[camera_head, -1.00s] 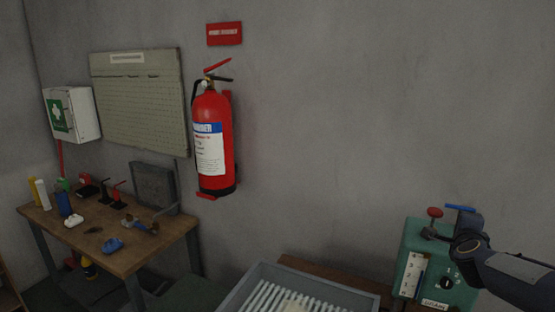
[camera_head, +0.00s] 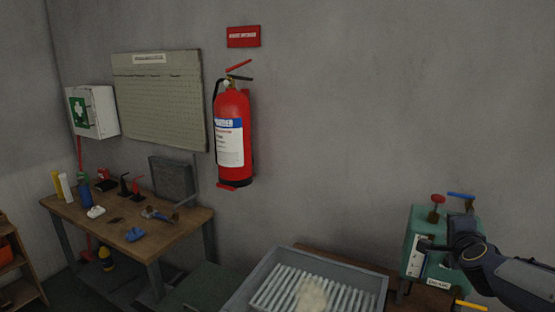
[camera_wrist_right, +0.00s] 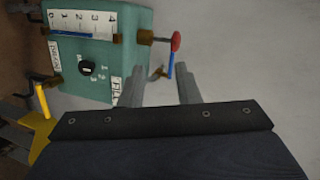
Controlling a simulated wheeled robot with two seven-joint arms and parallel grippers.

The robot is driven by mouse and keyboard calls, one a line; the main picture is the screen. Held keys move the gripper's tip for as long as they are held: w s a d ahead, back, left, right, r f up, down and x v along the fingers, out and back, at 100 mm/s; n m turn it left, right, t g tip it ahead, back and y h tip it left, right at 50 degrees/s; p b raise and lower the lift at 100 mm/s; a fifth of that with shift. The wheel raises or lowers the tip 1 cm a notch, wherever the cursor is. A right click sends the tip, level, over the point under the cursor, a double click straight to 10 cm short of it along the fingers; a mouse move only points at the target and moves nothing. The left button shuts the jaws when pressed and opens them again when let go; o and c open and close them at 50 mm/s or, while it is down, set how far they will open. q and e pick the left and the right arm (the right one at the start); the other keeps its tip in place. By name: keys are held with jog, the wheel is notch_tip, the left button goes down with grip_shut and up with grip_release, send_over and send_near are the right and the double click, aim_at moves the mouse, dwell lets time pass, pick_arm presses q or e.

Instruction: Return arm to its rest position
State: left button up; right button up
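My right arm comes in from the right edge in the head view, its dark wrist (camera_head: 468,249) in front of the right side of a green control box (camera_head: 418,232). Its fingertips cannot be made out there. In the right wrist view, the two grey fingers of my right gripper (camera_wrist_right: 159,80) stand apart with nothing between them. The green box (camera_wrist_right: 110,70), with its scale, black knob and a red-knobbed valve (camera_wrist_right: 175,42), lies beyond and to the left of the fingers. My left gripper is not in view.
A grey tray (camera_head: 250,282) with a row of pale rods and a pale lump (camera_head: 313,292) stands at the bottom centre. A yellow lever (camera_head: 471,305) is below my wrist. A wooden workbench (camera_head: 185,226) with small items stands left. A fire extinguisher (camera_head: 231,130) hangs on the wall.

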jog(key=s+a+f+n+g+y, duration=0.3)
jog(key=s+a+n+y, duration=0.4)
jog(key=s+a+n, duration=0.7)
jog(key=s+a+f+n+g+y, duration=0.1)
jog(key=s+a+f+n+g, duration=0.1)
jog(key=s, duration=0.7)
jog(key=s+a+f+n+g, duration=0.2)
jog(key=s+a+f, duration=0.4)
jog(key=s, duration=0.4)
jog(key=shift+s+a+f+n+g+y, duration=0.25)
jog(key=shift+a+f+g+y, duration=0.2)
jog(key=shift+g, duration=0.45)
jog(key=shift+d, duration=0.15)
